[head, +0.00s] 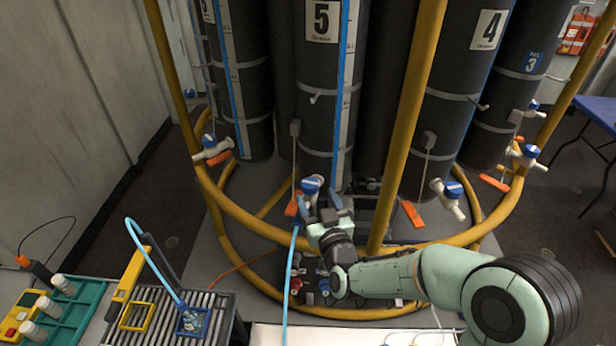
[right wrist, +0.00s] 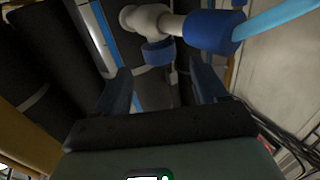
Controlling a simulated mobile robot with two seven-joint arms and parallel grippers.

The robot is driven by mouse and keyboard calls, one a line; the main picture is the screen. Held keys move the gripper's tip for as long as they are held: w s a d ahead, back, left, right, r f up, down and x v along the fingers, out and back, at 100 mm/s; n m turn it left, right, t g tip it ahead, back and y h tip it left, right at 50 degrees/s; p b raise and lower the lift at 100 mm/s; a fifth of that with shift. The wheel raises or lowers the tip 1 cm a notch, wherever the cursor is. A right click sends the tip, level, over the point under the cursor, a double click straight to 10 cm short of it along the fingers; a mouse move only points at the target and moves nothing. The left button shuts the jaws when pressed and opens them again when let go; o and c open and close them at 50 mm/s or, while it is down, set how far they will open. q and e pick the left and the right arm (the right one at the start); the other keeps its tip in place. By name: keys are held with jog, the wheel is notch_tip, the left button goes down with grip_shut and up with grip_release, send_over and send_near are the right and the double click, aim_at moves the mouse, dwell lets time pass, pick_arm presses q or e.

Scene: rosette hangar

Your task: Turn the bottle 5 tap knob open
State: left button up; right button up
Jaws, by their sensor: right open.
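Bottle 5 (head: 316,118) is a tall dark cylinder with a "5" label and a blue-and-white scale strip. Its tap knob (head: 312,184) is blue, low on the bottle's front. In the right wrist view the blue knob (right wrist: 157,53) hangs from a white tap body (right wrist: 147,19), between and beyond the fingertips. My right gripper (head: 321,200) is open, right at the tap; its fingers (right wrist: 161,80) show either side of the knob with nothing gripped. Whether a finger touches it I cannot tell. A light blue hose (right wrist: 276,20) joins the tap's blue connector (right wrist: 212,31). My left gripper is out of view.
Yellow rails (head: 408,120) ring the bottles, close to my right arm. Bottle 4 (head: 452,110) with its own blue-knobbed tap (head: 451,194) stands to the right. A roller tray (head: 150,318) and a green rack (head: 78,302) are at front left.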

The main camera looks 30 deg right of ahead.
aim_at(307, 179)
jog(key=p+x, duration=0.1)
jog(key=x, duration=0.7)
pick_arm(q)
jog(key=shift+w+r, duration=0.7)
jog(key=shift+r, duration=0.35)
